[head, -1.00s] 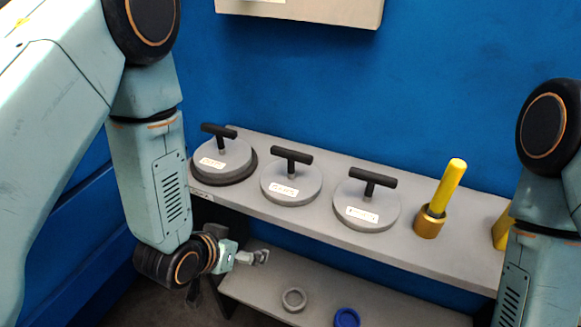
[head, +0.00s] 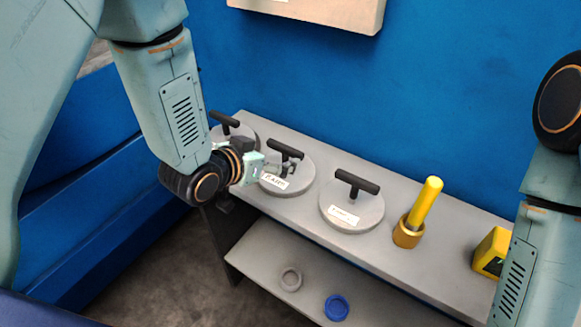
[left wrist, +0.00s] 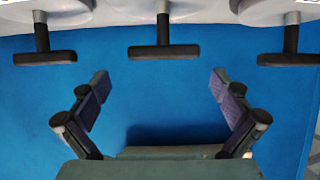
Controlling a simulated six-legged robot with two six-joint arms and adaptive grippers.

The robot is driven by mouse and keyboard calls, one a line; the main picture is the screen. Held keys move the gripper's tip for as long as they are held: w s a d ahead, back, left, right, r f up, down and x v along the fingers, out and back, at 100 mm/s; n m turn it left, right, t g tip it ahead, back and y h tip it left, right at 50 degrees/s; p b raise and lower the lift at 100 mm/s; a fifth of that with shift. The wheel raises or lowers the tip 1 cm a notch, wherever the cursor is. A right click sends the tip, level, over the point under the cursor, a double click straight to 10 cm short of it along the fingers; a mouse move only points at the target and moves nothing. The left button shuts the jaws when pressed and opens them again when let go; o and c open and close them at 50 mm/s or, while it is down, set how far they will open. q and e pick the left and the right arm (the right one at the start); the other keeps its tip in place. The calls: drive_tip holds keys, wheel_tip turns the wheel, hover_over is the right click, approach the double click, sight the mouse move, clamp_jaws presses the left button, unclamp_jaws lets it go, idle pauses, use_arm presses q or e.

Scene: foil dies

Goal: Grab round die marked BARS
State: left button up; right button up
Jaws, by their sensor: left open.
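Three round grey dies with black T-handles stand in a row on the grey shelf. The middle die (head: 302,181) has a white label that seems to read BARS, though the print is small. The left die (head: 240,130) is partly hidden behind my arm. The right die (head: 352,211) has a label I cannot read. In the left wrist view, the middle handle (left wrist: 163,51) lies beyond and between the open fingers, not gripped. My right gripper is out of view.
A yellow-handled tool in a brass cup (head: 408,234) and a yellow and black object (head: 491,253) stand further right on the shelf (head: 384,262). A lower shelf (head: 262,248) holds a grey ring (head: 290,279) and a blue ring (head: 336,307). A blue wall (head: 440,110) rises behind.

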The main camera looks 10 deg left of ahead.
sight(285, 146)
use_arm(q)
drive_tip(key=shift+w+a+f, duration=0.35)
drive_tip(key=shift+w+f, duration=0.15)
drive_tip(key=shift+w, duration=0.1)
drive_tip(key=w+d, duration=0.1)
drive_tip(key=w+f, duration=0.1)
drive_tip(key=w+d, duration=0.1)
drive_tip(key=w, duration=0.1)
drive_tip(key=shift+d+f+p, duration=0.35)
drive_tip(key=shift+w+d+f, duration=0.1)
drive_tip(key=shift+w+f, duration=0.05)
drive_tip(key=shift+a, duration=0.45)
drive_tip(key=shift+w+d, duration=0.1)
drive_tip(key=shift+d, duration=0.3)
drive_tip(key=c, duration=0.5)
drive_tip(key=shift+a, duration=0.25)
drive_tip(key=c, duration=0.6)
drive_tip(key=shift+d, duration=0.1)
drive_tip(key=c, duration=0.3)
drive_tip(key=shift+w, duration=0.15)
drive_tip(key=shift+c, duration=0.3)
